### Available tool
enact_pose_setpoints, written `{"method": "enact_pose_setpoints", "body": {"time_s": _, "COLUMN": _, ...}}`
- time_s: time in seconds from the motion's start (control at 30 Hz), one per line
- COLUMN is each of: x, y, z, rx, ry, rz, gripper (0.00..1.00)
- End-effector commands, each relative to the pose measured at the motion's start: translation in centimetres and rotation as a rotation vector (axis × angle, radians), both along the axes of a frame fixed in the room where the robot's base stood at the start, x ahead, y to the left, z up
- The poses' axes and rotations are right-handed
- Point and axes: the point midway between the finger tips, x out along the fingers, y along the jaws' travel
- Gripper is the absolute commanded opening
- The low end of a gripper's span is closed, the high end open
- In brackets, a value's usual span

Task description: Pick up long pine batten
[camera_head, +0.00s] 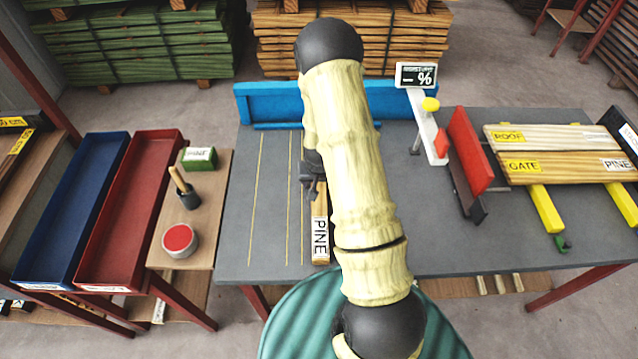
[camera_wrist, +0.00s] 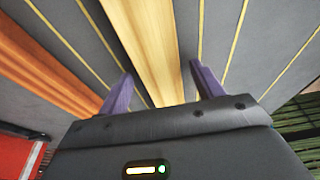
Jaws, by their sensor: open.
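The pine batten (camera_head: 320,232) lies lengthwise on the grey table, its near end marked PINE and its far part hidden behind my arm. In the wrist view the batten (camera_wrist: 150,45) runs between the two purple fingers of my gripper (camera_wrist: 158,90). The fingers are open, one on each side of the batten, with a visible gap on both sides. In the head view my gripper (camera_head: 310,180) is partly hidden by my arm, over the batten. Whether the fingertips reach down beside the wood cannot be told.
Yellow lines mark the grey table (camera_head: 230,240). A blue fence (camera_head: 270,103) stands at its back. To the right are a moisture meter (camera_head: 416,75), a red plate (camera_head: 468,150) and boards marked ROOF and GATE (camera_head: 560,165). Blue (camera_head: 50,280) and red (camera_head: 100,284) trays stand left.

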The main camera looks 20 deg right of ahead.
Motion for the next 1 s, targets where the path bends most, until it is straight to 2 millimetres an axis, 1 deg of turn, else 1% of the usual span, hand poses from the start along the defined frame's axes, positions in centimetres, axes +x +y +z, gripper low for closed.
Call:
{"method": "enact_pose_setpoints", "body": {"time_s": 0.33, "x": 0.02, "y": 0.1, "z": 0.01, "rx": 0.0, "ry": 0.0, "rz": 0.002, "gripper": 0.66}}
{"method": "enact_pose_setpoints", "body": {"time_s": 0.37, "x": 0.01, "y": 0.09, "z": 0.01, "rx": 0.0, "ry": 0.0, "rz": 0.002, "gripper": 0.64}}
{"method": "enact_pose_setpoints", "body": {"time_s": 0.5, "x": 0.0, "y": 0.04, "z": 0.03, "rx": 0.0, "ry": 0.0, "rz": 0.001, "gripper": 0.37}}
{"method": "enact_pose_setpoints", "body": {"time_s": 0.57, "x": -0.01, "y": 0.01, "z": 0.02, "rx": 0.0, "ry": 0.0, "rz": 0.0, "gripper": 0.25}}
{"method": "enact_pose_setpoints", "body": {"time_s": 0.6, "x": 0.0, "y": 0.0, "z": 0.02, "rx": 0.0, "ry": 0.0, "rz": 0.0, "gripper": 0.17}}
{"method": "enact_pose_setpoints", "body": {"time_s": 0.67, "x": -0.01, "y": -0.01, "z": 0.02, "rx": 0.0, "ry": 0.0, "rz": 0.0, "gripper": 0.06}}
{"method": "enact_pose_setpoints", "body": {"time_s": 0.87, "x": 0.04, "y": -0.02, "z": 0.08, "rx": 0.0, "ry": -0.001, "rz": 0.0, "gripper": 0.06}}
{"method": "enact_pose_setpoints", "body": {"time_s": 1.0, "x": 0.08, "y": 0.0, "z": 0.53, "rx": 0.0, "ry": -0.002, "rz": 0.0, "gripper": 0.06}}
